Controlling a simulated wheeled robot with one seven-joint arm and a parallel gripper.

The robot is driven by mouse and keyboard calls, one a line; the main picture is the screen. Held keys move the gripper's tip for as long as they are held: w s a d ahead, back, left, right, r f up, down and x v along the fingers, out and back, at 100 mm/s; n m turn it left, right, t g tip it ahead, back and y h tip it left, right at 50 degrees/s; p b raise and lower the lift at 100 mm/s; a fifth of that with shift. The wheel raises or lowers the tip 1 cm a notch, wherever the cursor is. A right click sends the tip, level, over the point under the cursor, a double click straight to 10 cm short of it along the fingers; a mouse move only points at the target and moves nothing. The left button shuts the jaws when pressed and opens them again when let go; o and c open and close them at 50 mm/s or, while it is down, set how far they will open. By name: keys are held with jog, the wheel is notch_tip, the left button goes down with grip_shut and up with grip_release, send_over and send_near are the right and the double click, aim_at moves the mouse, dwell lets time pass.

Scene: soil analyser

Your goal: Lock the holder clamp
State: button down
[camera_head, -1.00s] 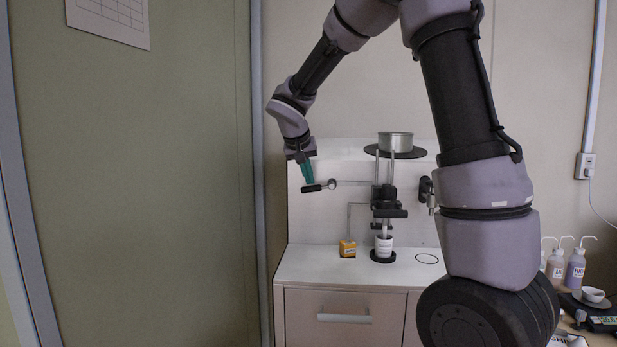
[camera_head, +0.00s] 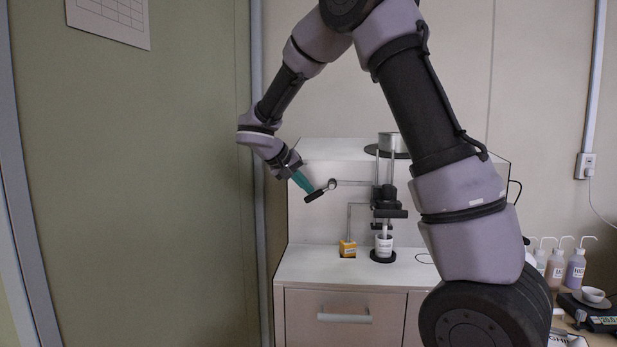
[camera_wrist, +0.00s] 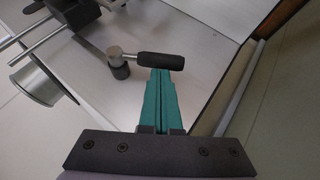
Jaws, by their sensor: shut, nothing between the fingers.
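The holder clamp has a lever with a black handle (camera_head: 318,193) and a metal pivot at the end of a thin rod on the analyser. In the wrist view the handle (camera_wrist: 160,61) points right from its round metal pivot (camera_wrist: 117,62). My gripper (camera_head: 309,188) has teal fingers, shut together with nothing between them. In the wrist view the fingertips (camera_wrist: 160,73) meet the near side of the handle, touching or almost touching it. The handle hides the very tips. Whether the clamp is locked cannot be told.
A white cup (camera_head: 383,244) stands under the analyser's vertical shaft, with an orange box (camera_head: 348,248) to its left. A green wall panel (camera_head: 130,180) is close on the left. Bottles (camera_head: 576,265) stand on the right. My arm covers part of the analyser's right side.

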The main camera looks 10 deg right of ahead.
aim_at(310, 200)
jog(key=f+h, duration=0.1)
jog(key=h, duration=0.1)
jog(key=f+n+h, duration=0.1)
jog(key=d+f+n+h, duration=0.1)
jog(key=f+h, duration=0.1)
jog(key=shift+s+g+h, duration=0.2)
jog(key=shift+g+h, duration=0.1)
jog(key=shift+s+d+f+n+h, duration=0.15)
jog(key=shift+d+f+n+h, duration=0.5)
jog(key=shift+h, duration=0.35)
jog(key=shift+s+d+f+n+h, duration=0.15)
jog(key=shift+d+f+n+h, duration=0.35)
jog(key=shift+n+h, duration=0.4)
jog(key=v, duration=1.1)
jog(key=shift+s+f, duration=0.15)
jog(key=shift+f, duration=0.15)
jog(key=shift+d, duration=0.1)
